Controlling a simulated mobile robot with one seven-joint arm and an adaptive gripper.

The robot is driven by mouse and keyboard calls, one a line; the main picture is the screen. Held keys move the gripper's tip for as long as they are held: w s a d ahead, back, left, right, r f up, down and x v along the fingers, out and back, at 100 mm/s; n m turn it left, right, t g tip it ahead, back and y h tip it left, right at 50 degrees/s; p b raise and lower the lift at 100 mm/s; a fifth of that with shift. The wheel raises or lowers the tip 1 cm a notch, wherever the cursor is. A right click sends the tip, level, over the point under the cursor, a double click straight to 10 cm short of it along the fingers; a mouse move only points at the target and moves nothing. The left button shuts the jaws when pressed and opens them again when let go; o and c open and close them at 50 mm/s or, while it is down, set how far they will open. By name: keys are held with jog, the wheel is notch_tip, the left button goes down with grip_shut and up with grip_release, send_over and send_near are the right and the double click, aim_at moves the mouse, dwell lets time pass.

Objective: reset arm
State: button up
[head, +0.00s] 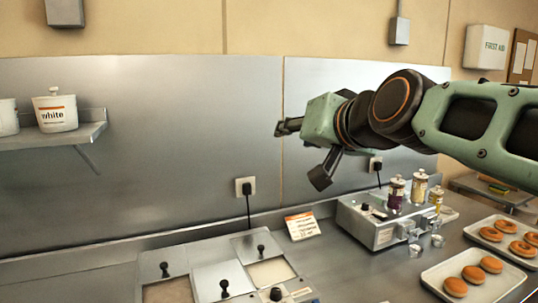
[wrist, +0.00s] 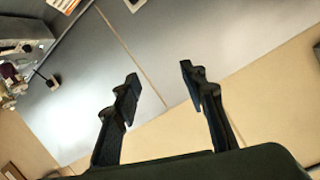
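My arm reaches in from the right in the head view, its green and dark links held above the counter. My gripper (head: 299,156) is at its end, with the fingers spread wide apart in front of the steel wall panel. The wrist view also shows my gripper (wrist: 160,85), with two dark fingers apart and nothing between them. The fingers touch nothing that I can see.
Below stand a steel machine (head: 385,225) with several bottles, trays of doughnuts (head: 473,277) at the right, and lidded wells (head: 225,278) in front. A shelf with a white tub (head: 55,112) is at left. The air around my gripper is clear.

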jog(key=s+d+f+g+h+p, duration=0.2)
jog(key=s+d+f+g, duration=0.2)
jog(key=s+f, duration=0.6)
jog(key=s+d+f+g+h+p, duration=0.2)
jog(key=s+d+f+g, duration=0.1)
jog(key=s+f, duration=0.8)
notch_tip(320, 180, down, 2)
jog(key=shift+s+d+f+g+h, duration=0.2)
jog(key=shift+d+g+h, duration=0.2)
jog(key=shift+g, duration=0.3)
jog(key=shift+r, duration=0.1)
